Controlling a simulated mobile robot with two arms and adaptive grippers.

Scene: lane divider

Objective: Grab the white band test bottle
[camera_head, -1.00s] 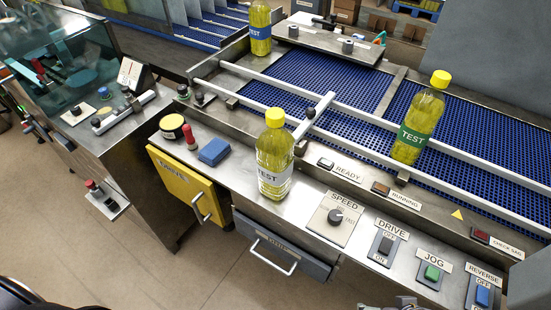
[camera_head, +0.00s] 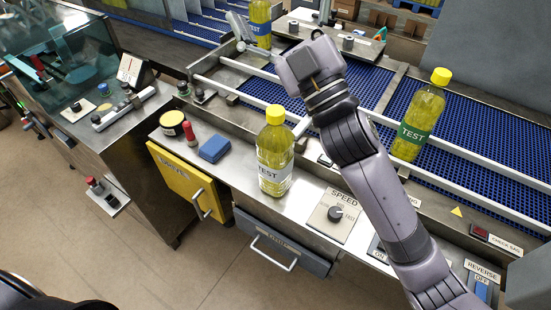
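The white band test bottle (camera_head: 275,151) stands upright on the steel ledge in front of the conveyor. It has a yellow cap and yellow liquid, and nothing touches it. My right arm comes in from the lower right and reaches over the ledge and belt, passing to the right of this bottle. A light grey part (camera_head: 240,28), probably my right gripper, shows at the back beside the blue band bottle (camera_head: 260,24). Its fingers are not clear, and I cannot tell whether it touches that bottle. My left gripper is not in view.
A green band test bottle (camera_head: 417,116) stands on the blue belt to the right of my arm. White rails cross the belt.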

